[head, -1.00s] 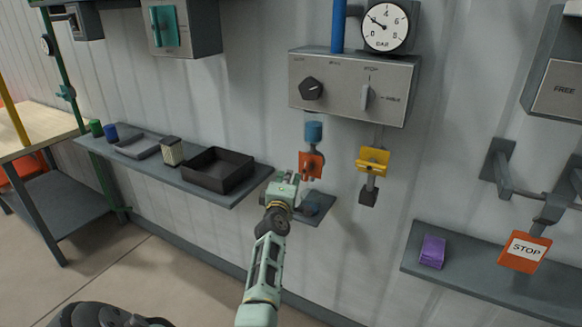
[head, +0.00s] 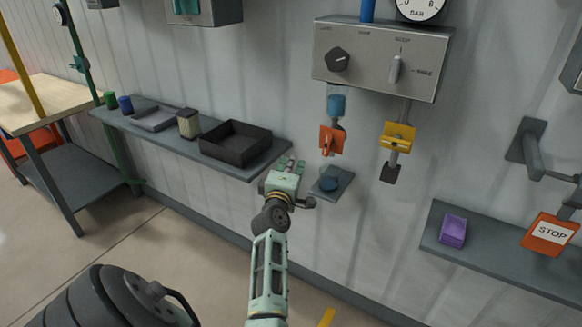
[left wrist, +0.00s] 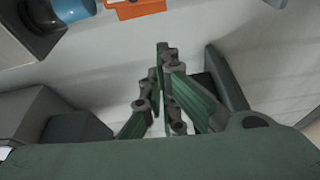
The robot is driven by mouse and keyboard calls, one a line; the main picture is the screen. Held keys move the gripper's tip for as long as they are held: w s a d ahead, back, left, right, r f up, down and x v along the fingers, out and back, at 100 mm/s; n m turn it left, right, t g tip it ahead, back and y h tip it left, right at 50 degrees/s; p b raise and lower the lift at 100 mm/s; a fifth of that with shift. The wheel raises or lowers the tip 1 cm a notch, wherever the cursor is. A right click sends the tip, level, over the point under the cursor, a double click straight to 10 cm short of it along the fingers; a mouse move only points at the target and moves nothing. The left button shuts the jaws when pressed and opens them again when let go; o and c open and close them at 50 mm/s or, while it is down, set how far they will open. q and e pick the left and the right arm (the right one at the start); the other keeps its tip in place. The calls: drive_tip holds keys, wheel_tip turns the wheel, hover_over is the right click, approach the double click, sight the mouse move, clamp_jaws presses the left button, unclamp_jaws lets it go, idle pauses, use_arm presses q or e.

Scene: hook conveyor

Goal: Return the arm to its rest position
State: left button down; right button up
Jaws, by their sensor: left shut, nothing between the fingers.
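My left gripper (head: 292,166) is in the middle of the head view, in front of the wall, near the right end of the shelf with the black tray. Its green fingers also show in the left wrist view (left wrist: 162,60), shut with nothing between them. In the head view it is apart from the small grey bracket (head: 338,184) with a blue round piece, which lies to its right. My right gripper is not in view.
A left shelf (head: 215,158) holds a black tray (head: 262,160) and small items. A control box (head: 330,90) hangs above an orange tag (head: 331,140) and a yellow clip (head: 398,134). A right shelf (head: 480,262) holds a purple block (head: 453,229) and an orange STOP sign (head: 533,240).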

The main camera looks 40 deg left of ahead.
use_arm(q)
drive_tip(key=shift+s+d, duration=0.3)
drive_tip(key=shift+s, duration=0.05)
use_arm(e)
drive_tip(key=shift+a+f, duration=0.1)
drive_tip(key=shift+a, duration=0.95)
use_arm(q)
drive_tip(key=shift+d, duration=0.1)
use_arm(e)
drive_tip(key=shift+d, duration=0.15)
